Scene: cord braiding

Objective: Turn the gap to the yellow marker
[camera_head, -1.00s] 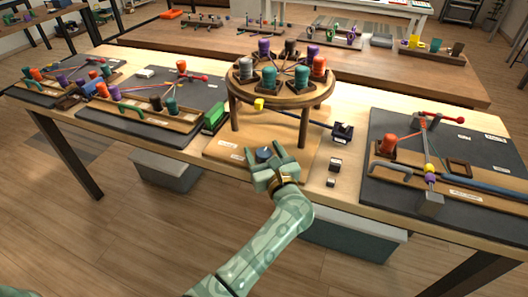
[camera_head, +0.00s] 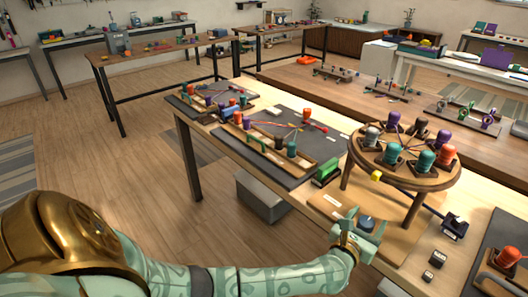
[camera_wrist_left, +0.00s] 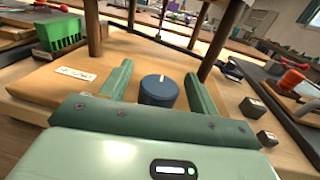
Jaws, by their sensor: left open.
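The round wooden braiding stand (camera_head: 397,178) has several coloured bobbins around its top. Its yellow marker (camera_head: 376,176) is on the near left rim. I cannot clearly make out the gap among the bobbins. A blue knob (camera_head: 366,222) with a pale line on its top sits on the wooden base board under the stand; it also shows in the left wrist view (camera_wrist_left: 158,90). My left gripper (camera_head: 364,229) is open at the knob, with one finger on each side of it in the wrist view. Whether the fingers touch it is unclear. My right gripper is out of view.
The stand's legs rise close behind the knob. A green block (camera_head: 327,171) stands left of the base board. Small dark blocks (camera_head: 433,265) and a dark holder (camera_head: 455,226) are to the right. Bobbin boards (camera_head: 262,147) lie farther left on the table.

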